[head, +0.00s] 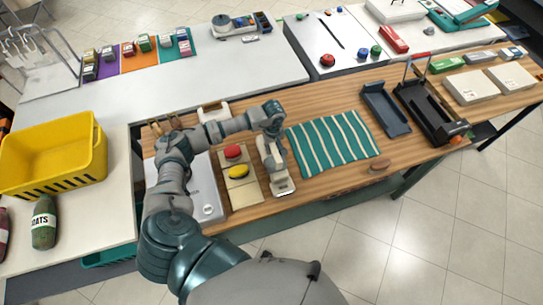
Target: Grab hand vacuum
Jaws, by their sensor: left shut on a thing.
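A pale grey and white upright device, which looks like the hand vacuum (283,186), is on the wooden table between a beige board and a striped cloth. My left arm reaches over the table from the front left. My left gripper (275,150) points down and is shut on the hand vacuum. The gripper and wrist hide the upper part of it. I cannot tell whether its base touches the table. My right gripper is not in view.
A beige board with a red and a yellow item (238,171) lies left of the vacuum. A green striped cloth (333,142) lies right of it. Dark trays (385,110) stand further right. A yellow basket (55,155) stands on the left counter.

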